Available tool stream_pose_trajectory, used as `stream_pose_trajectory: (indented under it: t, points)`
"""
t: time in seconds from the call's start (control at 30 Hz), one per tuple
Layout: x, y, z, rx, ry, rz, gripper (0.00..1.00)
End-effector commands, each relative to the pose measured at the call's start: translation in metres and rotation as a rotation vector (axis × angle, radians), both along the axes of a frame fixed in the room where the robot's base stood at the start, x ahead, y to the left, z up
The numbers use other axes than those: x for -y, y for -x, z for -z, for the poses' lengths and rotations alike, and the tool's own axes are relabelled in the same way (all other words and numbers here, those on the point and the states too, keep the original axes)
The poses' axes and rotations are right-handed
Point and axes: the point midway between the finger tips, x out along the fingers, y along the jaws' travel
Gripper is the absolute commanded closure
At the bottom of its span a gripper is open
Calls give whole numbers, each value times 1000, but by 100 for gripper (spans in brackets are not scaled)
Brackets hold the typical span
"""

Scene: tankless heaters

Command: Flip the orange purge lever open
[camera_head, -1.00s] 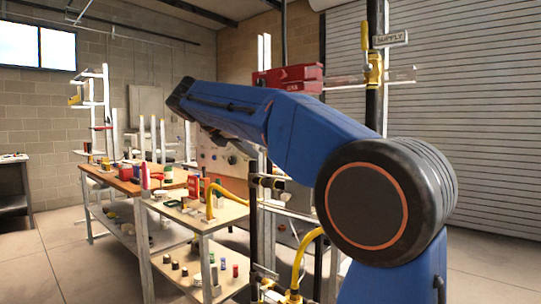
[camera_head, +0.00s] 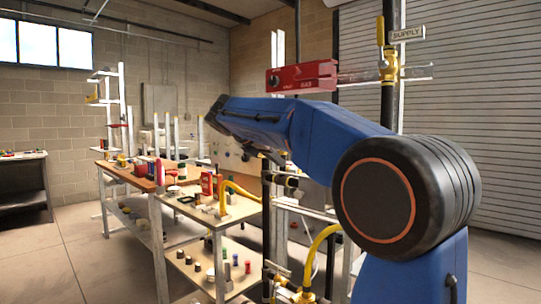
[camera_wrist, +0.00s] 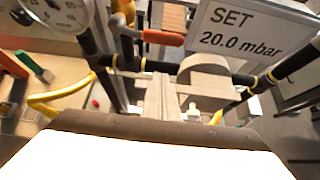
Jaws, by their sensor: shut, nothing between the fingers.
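In the head view my blue arm hides the gripper and the lever.
A "SET 20.0 mbar" sign (camera_wrist: 240,32), a round gauge (camera_wrist: 62,12) and black pipes (camera_wrist: 240,78) crowd the wrist view. A yellow hose (camera_wrist: 48,104) curves at left. In the head view, a cluttered workbench (camera_head: 240,207) and a red gas box (camera_head: 303,76) stand behind my arm.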

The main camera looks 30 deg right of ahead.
Motion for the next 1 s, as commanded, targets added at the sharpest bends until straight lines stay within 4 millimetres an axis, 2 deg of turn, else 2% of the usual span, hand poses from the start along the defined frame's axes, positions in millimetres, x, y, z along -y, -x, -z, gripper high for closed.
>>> stream_pose_trajectory:
  t: [0.17, 0.3, 0.5, 1.0]
  points:
    - [19, -7, 13, 0, 0, 1, 100]
    - [22, -8, -7, 3, -1, 1, 100]
    - [25, -10, -22, 1, -1, 0, 100]
    - [27, -10, -27, -2, 1, 0, 100]
